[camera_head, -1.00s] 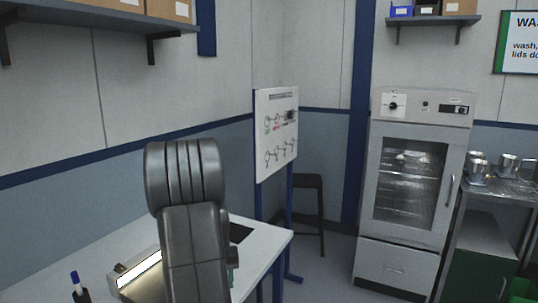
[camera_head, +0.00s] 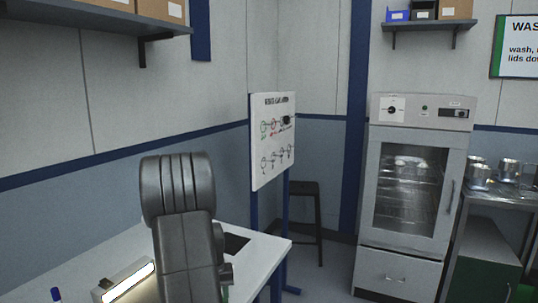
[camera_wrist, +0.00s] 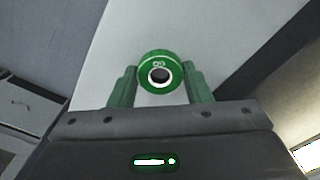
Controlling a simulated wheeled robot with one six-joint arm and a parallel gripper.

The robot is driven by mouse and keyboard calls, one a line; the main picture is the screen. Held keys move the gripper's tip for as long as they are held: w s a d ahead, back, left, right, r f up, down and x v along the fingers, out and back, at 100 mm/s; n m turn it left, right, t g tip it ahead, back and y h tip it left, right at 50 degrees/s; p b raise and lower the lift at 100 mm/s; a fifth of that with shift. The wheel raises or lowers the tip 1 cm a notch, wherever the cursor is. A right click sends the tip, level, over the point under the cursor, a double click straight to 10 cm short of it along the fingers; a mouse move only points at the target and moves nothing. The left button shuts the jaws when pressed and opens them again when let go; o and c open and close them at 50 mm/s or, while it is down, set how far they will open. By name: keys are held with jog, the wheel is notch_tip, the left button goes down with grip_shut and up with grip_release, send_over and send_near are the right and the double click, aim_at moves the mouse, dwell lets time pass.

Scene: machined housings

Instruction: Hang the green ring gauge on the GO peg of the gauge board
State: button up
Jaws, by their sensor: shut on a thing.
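The green ring gauge (camera_wrist: 146,73) is in the wrist view, a thick green ring with a pale-rimmed dark bore and a light marking on its face. My gripper (camera_wrist: 160,84) is shut on it, with one green finger on each side. In the head view my arm stands in front, and the gripper and ring are hidden. The gauge board (camera_head: 272,143) is a white panel on blue posts beyond the table. It bears two rows of round outlines or pegs, with green and red marks in the upper row. Its lettering is too small to read, so I cannot tell which peg is GO.
A white table (camera_head: 262,250) with a lit lamp bar (camera_head: 128,281) lies in front. A dark stool (camera_head: 305,190) stands behind the board. An oven cabinet (camera_head: 412,190) and a metal cart (camera_head: 498,198) with metal cups are at right. Floor shows between table and oven.

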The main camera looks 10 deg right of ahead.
jog(key=shift+s+f, duration=0.4)
jog(key=shift+f, duration=0.45)
jog(key=shift+w+r+p, duration=0.15)
jog(key=shift+r+p, duration=0.5)
jog(key=shift+p, duration=0.05)
jog(key=shift+w+r+g+p, duration=0.15)
jog(key=shift+r+g+p, duration=0.1)
jog(key=shift+g+p, duration=0.1)
jog(key=shift+w+f, duration=0.1)
